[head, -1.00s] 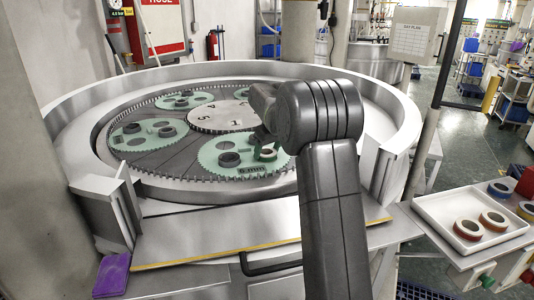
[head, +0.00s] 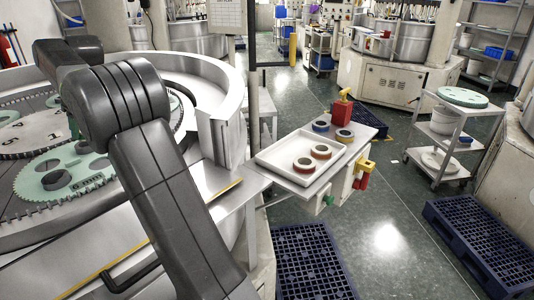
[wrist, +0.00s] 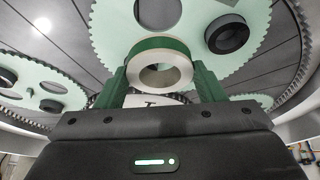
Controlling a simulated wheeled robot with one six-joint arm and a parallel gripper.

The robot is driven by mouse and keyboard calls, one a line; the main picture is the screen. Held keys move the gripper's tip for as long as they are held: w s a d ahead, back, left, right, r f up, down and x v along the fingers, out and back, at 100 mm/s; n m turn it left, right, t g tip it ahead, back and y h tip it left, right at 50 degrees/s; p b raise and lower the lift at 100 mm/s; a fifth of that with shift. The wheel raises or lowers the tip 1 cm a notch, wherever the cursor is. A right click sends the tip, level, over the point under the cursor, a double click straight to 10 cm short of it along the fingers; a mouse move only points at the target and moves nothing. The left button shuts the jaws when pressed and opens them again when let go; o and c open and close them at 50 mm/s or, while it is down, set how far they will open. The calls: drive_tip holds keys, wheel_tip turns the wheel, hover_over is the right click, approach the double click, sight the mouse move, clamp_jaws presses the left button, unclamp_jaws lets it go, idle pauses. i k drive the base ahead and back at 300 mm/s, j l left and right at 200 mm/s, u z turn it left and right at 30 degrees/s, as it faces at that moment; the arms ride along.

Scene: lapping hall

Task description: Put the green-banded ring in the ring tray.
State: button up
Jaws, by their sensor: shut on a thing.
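The green-banded ring (wrist: 160,56) has a pale face and a green outer band. In the wrist view my gripper (wrist: 161,82) is shut on it, with a green finger on each side. The ring is over the lapping machine's plate and green carriers, seemingly clear of them. The ring tray (head: 277,155) is a shallow white tray on the side table to the right. It holds a red-banded ring (head: 304,164) and an orange-banded ring (head: 321,152), with bare floor at its left.
A blue-banded ring (head: 321,126) and a yellow-banded ring (head: 344,135) lie on the table behind the tray, near a red object (head: 342,110). The machine's raised steel rim (head: 217,80) stands between plate and table. Blue pallets (head: 300,262) lie on the floor.

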sight(284, 161)
drive_tip(key=k+l+z, duration=0.25)
drive_tip(key=l+z, duration=0.25)
drive_tip(key=l, duration=0.15)
drive_tip(key=k+l+z, duration=0.1)
drive_tip(key=l+z, duration=0.15)
drive_tip(key=l, duration=0.15)
drive_tip(key=i+j+z, duration=0.25)
drive_tip(key=j, duration=0.15)
drive_tip(key=k+l, duration=0.05)
drive_tip(key=k, duration=0.05)
